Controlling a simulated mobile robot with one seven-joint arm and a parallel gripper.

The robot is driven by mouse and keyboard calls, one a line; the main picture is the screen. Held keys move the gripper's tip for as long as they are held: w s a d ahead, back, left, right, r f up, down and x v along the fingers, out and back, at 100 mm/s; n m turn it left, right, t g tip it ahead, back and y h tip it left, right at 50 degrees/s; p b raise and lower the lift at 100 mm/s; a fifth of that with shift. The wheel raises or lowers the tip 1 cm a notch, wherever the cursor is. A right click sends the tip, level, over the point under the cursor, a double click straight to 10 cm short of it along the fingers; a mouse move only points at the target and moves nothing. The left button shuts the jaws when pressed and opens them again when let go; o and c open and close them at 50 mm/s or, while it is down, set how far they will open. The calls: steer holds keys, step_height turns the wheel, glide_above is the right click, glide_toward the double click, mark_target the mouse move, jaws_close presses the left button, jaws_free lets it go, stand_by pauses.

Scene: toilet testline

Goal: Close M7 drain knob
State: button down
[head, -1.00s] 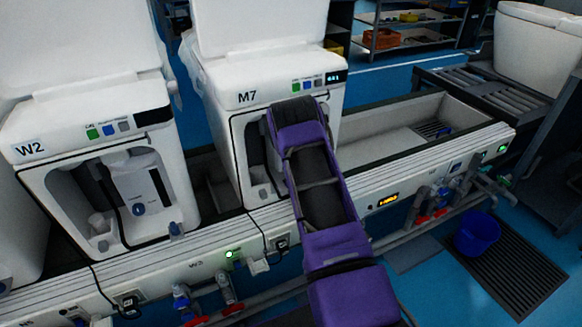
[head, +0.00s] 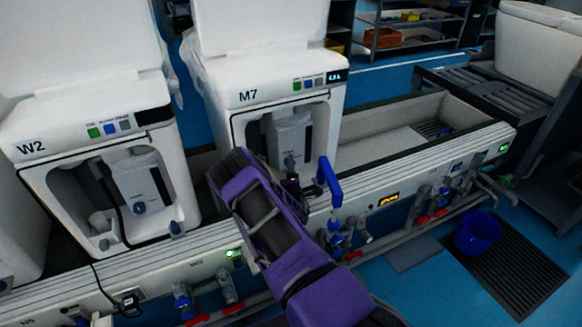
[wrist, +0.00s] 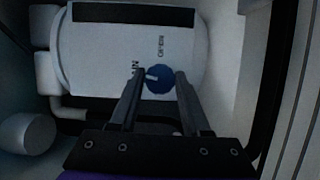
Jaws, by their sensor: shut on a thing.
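The M7 unit (head: 265,95) is a white machine in the middle of the head view, with a grey-white canister (head: 290,132) in its open front. In the wrist view the canister (wrist: 95,50) carries a round blue drain knob (wrist: 158,79) with a short white mark, beside small printed lettering. My gripper (wrist: 160,76) has one finger on each side of the knob and is shut on it. In the head view my gripper (head: 290,180) is at the M7 opening, small and dark, and finger contact is hard to make out there.
The W2 unit (head: 85,130) stands to the left. A blue upright pipe or lever (head: 330,182) rises at the rail just right of my gripper. An open trough (head: 385,145) lies to the right, and a blue bucket (head: 477,234) stands on the floor.

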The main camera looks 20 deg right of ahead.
steer(key=shift+n+t, duration=0.4)
steer(key=shift+n, duration=0.6)
steer(key=shift+c, duration=1.8)
jaws_free()
steer(key=p+v, duration=0.1)
steer(key=v, duration=1.6)
steer(key=shift+s+f+p, duration=0.2)
steer(key=shift+p, duration=0.15)
